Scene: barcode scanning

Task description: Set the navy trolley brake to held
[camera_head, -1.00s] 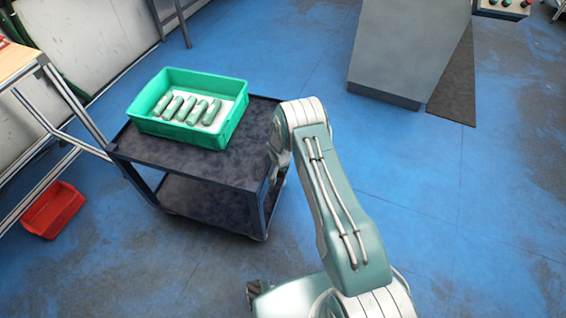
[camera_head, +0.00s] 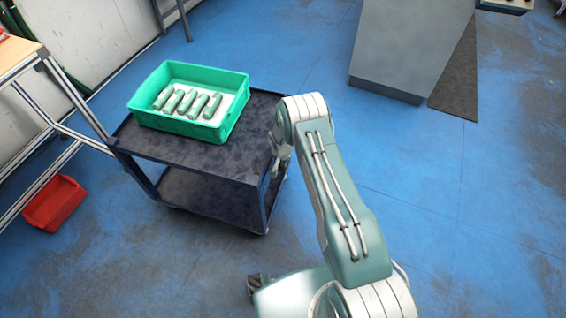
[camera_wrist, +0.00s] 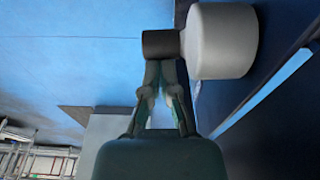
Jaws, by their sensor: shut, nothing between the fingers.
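The navy trolley (camera_head: 240,172) stands left of my arm in the head view, with a dark top and a lower shelf. Its dark blue side (camera_wrist: 285,60) fills the right of the wrist view. A pale grey round part (camera_wrist: 222,42) with a short dark cylinder (camera_wrist: 160,43) sticks out beside that side; it looks like the brake, but its setting is unclear. My gripper (camera_wrist: 160,68) is shut and empty, its fingertips close to the dark cylinder. I cannot tell whether they touch it. In the head view the fingertips are not clear.
A green crate (camera_head: 228,120) with several green-grey cylinders sits on the trolley top. A red bin (camera_head: 55,205) lies on the floor at left beside a workbench frame (camera_head: 75,95). A grey cabinet (camera_head: 408,50) stands at the back. The blue floor right of my arm is clear.

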